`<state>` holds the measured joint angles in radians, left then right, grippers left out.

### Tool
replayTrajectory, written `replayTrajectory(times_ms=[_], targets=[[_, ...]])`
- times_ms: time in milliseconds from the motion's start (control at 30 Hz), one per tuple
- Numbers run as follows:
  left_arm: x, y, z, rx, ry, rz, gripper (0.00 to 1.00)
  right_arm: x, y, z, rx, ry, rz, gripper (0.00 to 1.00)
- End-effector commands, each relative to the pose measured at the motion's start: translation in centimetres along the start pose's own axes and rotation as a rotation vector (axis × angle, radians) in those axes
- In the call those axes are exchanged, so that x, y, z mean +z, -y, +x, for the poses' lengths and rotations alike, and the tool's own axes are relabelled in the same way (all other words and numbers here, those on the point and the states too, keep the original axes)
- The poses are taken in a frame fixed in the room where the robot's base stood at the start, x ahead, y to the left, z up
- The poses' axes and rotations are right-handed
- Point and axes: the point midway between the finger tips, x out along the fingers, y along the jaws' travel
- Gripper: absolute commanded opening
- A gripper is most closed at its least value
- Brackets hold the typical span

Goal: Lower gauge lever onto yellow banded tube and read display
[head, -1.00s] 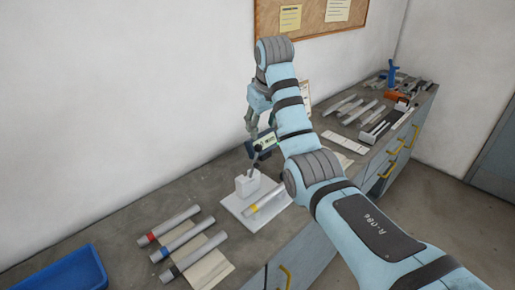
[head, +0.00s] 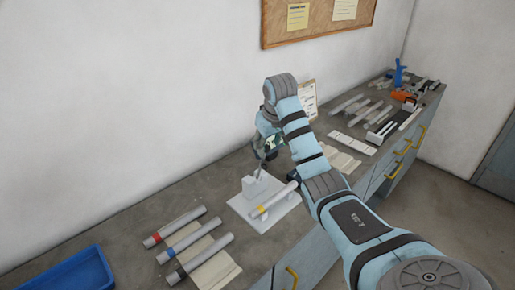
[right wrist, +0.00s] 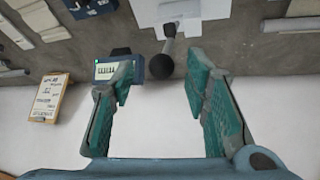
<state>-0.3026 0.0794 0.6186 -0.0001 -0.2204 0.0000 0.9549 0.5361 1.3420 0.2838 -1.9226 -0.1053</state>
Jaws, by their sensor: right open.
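The yellow banded tube (head: 282,196) lies on the white base plate (head: 248,215) of the gauge, beside its white block (head: 254,186). The gauge lever (head: 261,171) stands raised above the block. Its black ball knob (right wrist: 160,67) shows in the right wrist view. My left gripper is out of view.
Several banded tubes (head: 198,240) lie at the front left, near a blue tray (head: 72,275). Grey bars and tools (head: 372,108) lie along the bench to the right. A clipboard (right wrist: 50,97) is near the wall. My right arm crosses over the bench.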

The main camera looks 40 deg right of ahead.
Motion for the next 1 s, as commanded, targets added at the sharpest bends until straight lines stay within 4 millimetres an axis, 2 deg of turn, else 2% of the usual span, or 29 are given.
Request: replayTrajectory(times_ms=[300, 633, 833, 1000], targets=[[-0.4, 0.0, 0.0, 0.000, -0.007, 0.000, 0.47, 0.7, -0.2, 2.9, 0.000, 0.001, 0.002, 0.42], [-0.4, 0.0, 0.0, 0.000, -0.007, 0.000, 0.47, 0.8, -0.2, 3.3, -0.001, 0.000, 0.001, 0.42], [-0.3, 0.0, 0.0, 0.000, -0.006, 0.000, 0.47, 0.8, -0.1, 3.3, -0.001, 0.000, 0.001, 0.10], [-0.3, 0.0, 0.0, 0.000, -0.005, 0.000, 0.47, 0.8, -0.1, 3.3, -0.001, -0.001, 0.001, 0.08]])
